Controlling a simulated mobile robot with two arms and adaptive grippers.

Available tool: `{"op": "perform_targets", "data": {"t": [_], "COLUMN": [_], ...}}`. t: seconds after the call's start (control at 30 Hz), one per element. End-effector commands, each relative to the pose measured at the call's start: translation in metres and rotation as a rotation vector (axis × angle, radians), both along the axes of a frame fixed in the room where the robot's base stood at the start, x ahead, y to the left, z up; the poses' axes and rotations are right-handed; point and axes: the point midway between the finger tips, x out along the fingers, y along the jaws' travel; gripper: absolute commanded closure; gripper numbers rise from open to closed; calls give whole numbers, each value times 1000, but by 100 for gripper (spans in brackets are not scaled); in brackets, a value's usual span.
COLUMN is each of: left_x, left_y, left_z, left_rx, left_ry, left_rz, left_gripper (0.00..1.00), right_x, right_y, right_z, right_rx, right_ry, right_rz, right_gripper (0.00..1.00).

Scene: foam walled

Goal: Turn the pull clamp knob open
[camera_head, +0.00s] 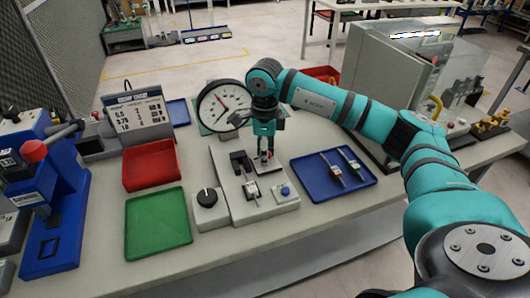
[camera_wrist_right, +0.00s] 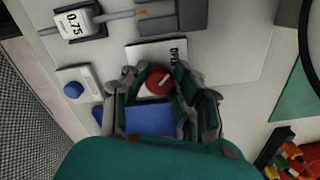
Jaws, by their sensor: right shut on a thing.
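The pull clamp knob is red and round and shows in the right wrist view (camera_wrist_right: 158,82), between the fingers of my right gripper (camera_wrist_right: 155,100). A white plate with black lettering (camera_wrist_right: 165,52) lies beside the knob. In the head view my right gripper (camera_head: 265,154) points down at the back right of the pale fixture plate (camera_head: 228,180), with its fingers shut around the knob, which they mostly hide. My left gripper is not in view.
On the fixture stand a 0.75 block (camera_wrist_right: 73,24) and a blue button (camera_head: 285,191). A black dial (camera_head: 207,197) is left of it. A blue tray (camera_head: 333,178) with two tools lies close right. A round gauge (camera_head: 222,104) stands behind. Red (camera_head: 151,164) and green (camera_head: 158,223) trays lie left.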

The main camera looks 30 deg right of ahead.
Motion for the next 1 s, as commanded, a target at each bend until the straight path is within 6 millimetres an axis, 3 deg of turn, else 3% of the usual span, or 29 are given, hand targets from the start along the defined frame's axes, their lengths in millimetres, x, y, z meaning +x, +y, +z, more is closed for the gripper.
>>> {"op": "perform_targets", "data": {"t": [0.07,0.1,0.3,0.67,1.0], "left_x": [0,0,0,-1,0], "left_y": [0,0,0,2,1], "left_z": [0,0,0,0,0], "left_rx": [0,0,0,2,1], "left_ry": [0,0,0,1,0], "left_rz": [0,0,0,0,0], "left_gripper": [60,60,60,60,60], "right_x": [2,2,1,1,1], "right_y": [-1,-1,-1,0,0], "right_z": [3,3,2,9,77], "right_rx": [-1,-1,-1,0,0], "right_ry": [-7,-7,-4,-4,-8], "right_rz": [-2,-2,-2,-1,-1], "right_gripper": [100,73,49,49,49]}}
